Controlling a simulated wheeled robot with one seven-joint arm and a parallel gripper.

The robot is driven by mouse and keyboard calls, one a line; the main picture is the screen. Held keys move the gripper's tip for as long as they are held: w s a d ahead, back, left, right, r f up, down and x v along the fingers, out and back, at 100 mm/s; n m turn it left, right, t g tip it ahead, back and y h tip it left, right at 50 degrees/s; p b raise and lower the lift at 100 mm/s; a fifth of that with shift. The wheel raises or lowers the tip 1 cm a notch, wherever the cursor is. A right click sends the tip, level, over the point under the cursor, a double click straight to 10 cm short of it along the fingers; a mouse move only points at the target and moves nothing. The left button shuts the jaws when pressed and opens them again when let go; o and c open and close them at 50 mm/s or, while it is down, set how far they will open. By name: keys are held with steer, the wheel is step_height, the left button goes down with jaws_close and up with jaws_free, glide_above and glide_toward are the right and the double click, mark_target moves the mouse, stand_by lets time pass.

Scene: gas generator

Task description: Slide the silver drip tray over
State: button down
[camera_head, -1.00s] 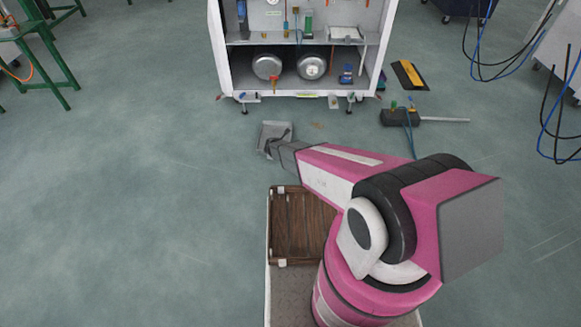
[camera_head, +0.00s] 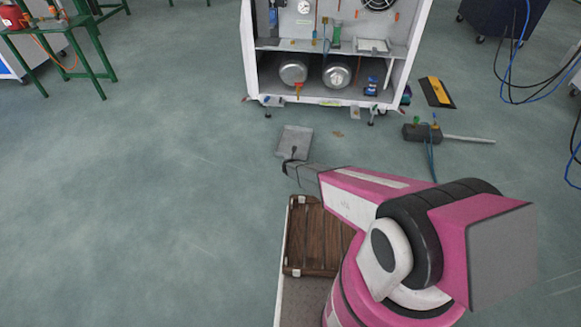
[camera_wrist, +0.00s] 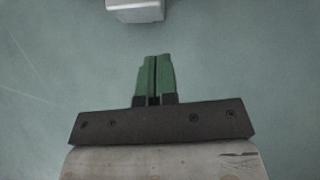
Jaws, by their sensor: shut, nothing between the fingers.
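The silver drip tray (camera_head: 297,140) lies on the floor in front of the open cabinet in the head view. It is a flat grey square. My gripper (camera_head: 289,167) is at its near left edge, and its dark end overlaps the edge in the picture. I cannot tell whether they touch. In the wrist view my gripper's green fingers (camera_wrist: 154,77) are shut together and empty. A light grey piece (camera_wrist: 135,10) is cut off at the top of that view, ahead of the fingertips. I cannot be sure that it is the tray.
The open white cabinet (camera_head: 256,80) with two silver cylinders stands beyond the tray. A dark tool with a rod (camera_head: 422,132) and a yellow-black piece (camera_head: 436,92) lie to the right. A wooden crate (camera_head: 310,235) is near my arm. Floor left of the tray is clear.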

steer(key=w, duration=0.3)
steer(key=w+f, duration=0.1)
steer(key=w, duration=0.1)
steer(key=shift+r, duration=0.1)
